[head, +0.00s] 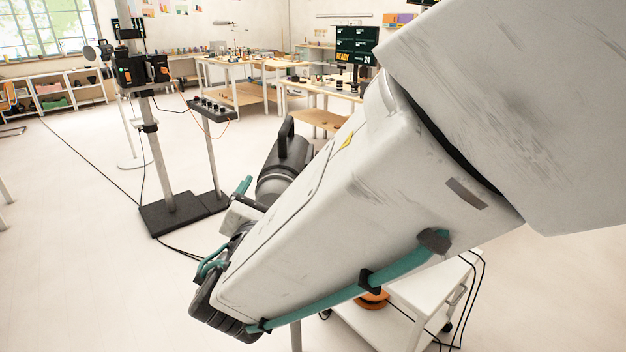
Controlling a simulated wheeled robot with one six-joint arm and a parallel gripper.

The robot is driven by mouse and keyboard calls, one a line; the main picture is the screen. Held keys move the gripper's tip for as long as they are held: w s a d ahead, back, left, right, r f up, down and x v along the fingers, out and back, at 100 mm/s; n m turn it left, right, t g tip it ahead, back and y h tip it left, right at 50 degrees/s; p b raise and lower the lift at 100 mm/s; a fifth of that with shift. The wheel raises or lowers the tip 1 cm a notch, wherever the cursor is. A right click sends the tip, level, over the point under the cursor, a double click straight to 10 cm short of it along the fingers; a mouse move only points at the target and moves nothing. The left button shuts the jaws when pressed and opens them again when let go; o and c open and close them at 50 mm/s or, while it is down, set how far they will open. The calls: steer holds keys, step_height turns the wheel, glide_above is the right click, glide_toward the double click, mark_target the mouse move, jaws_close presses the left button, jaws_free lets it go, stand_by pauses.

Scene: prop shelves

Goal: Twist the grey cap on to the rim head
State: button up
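I cannot pick out the grey cap or the rim head with certainty in the head view. My own white arm fills the middle and right and hides much of the scene behind it. Dark parts with a black loop show behind the arm, probably part of my wrist. The fingers of my gripper cannot be made out, nor anything held in them. A pole stand (160,165) at the left carries black boxes (142,70) and a small grey round part (90,53); I cannot tell whether that part belongs to the task.
The stand's dark base (170,212) and loose cables lie on the pale floor. A small black panel (213,108) stands on a post nearby. A white cart (410,300) with an orange round item (373,299) is at lower right. Worktables (245,64) stand behind; the left floor is mostly clear.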

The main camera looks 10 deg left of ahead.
steer(key=shift+s, duration=0.1)
steer(key=s, duration=0.7)
steer(key=shift+s+d, duration=0.3)
steer(key=shift+s, duration=0.1)
steer(key=s+d+f+m+g+h, duration=0.1)
steer(key=d+f+m+g+h, duration=0.25)
steer(key=d+m+g, duration=0.65)
steer(key=s+d+f+m+g+h, duration=0.15)
steer(key=d+m+h, duration=0.35)
steer(key=d, duration=1)
steer(key=s+d+r+m+g+y, duration=0.2)
steer(key=s+d+m+y, duration=0.1)
steer(key=d+m, duration=0.4)
steer(key=s+d+r+m+g+y, duration=0.2)
steer(key=s+d+m+y, duration=0.2)
steer(key=s+d+m, duration=0.2)
steer(key=shift+s+d+m+g, duration=0.15)
steer(key=shift+d+m+g, duration=0.2)
steer(key=shift+d+m, duration=1.2)
